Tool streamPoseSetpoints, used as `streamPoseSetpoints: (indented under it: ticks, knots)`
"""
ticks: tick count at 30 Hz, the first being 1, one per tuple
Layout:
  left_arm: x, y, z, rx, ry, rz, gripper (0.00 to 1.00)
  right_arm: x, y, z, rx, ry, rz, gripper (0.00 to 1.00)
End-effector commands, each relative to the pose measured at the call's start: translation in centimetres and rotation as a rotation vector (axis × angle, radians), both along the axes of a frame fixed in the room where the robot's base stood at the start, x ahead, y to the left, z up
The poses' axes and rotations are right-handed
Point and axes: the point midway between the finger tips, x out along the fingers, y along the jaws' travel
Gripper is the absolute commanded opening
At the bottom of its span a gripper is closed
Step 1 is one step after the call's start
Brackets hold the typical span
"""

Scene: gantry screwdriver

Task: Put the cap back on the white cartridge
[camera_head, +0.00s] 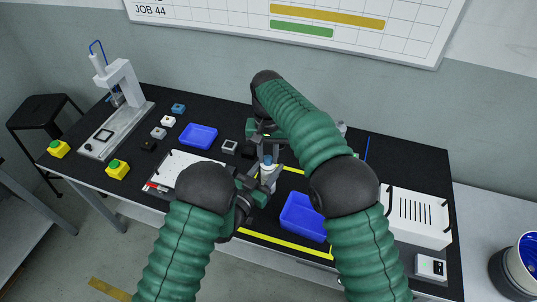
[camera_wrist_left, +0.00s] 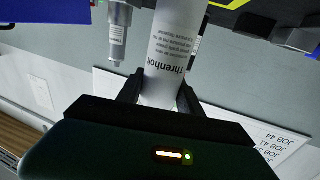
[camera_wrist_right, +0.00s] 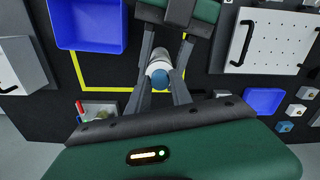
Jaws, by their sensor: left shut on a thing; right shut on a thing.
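The white cartridge (camera_head: 267,174) stands about upright above the bench, between my two grippers. Its printed side shows in the left wrist view (camera_wrist_left: 174,48). My left gripper (camera_wrist_left: 160,92) is shut on the cartridge body. The blue cap (camera_wrist_right: 160,78) is at the cartridge's upper end, and it also shows in the head view (camera_head: 266,160). My right gripper (camera_wrist_right: 159,82) is shut on the cap from above. Cap and cartridge look in line; whether the cap is fully seated cannot be told. The cartridge's upper end is hidden in the left wrist view.
A blue tray (camera_head: 304,218) lies right of the cartridge, inside yellow tape. A second blue tray (camera_head: 198,136), a white perforated plate (camera_head: 190,166) and small blocks lie left. A white slotted box (camera_head: 417,214) is at the right. A grey labelled cylinder (camera_wrist_left: 118,35) stands nearby.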

Motion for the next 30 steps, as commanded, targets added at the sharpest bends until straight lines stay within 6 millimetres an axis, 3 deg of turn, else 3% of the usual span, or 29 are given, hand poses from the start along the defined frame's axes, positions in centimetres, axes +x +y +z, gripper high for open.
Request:
streamPoseSetpoints:
  ticks: [6,10,14,15,20,30]
  knots:
    - [-0.21,-0.27,-0.05,0.001,0.001,-0.007,0.0,0.34,0.0,0.11,0.009,-0.017,-0.687,0.0]
    - [-0.22,-0.28,-0.05,0.001,0.001,-0.008,0.0,0.34,0.0,0.09,0.012,-0.018,-0.947,0.0]
    - [-0.24,-0.29,-0.05,0.0,0.001,-0.008,0.0,0.36,-0.05,0.11,0.013,-0.017,-0.934,0.0]
    - [-0.24,-0.29,-0.05,0.0,0.001,-0.008,0.0,0.37,-0.06,0.11,0.013,-0.018,-0.934,0.29]
    - [-0.21,-0.26,-0.06,-0.001,0.002,-0.007,0.0,0.28,-0.07,0.07,0.01,-0.014,-0.932,0.5]
    - [-0.16,-0.17,-0.07,-0.001,0.002,-0.005,0.0,0.17,-0.05,0.16,0.008,-0.01,-0.93,0.51]
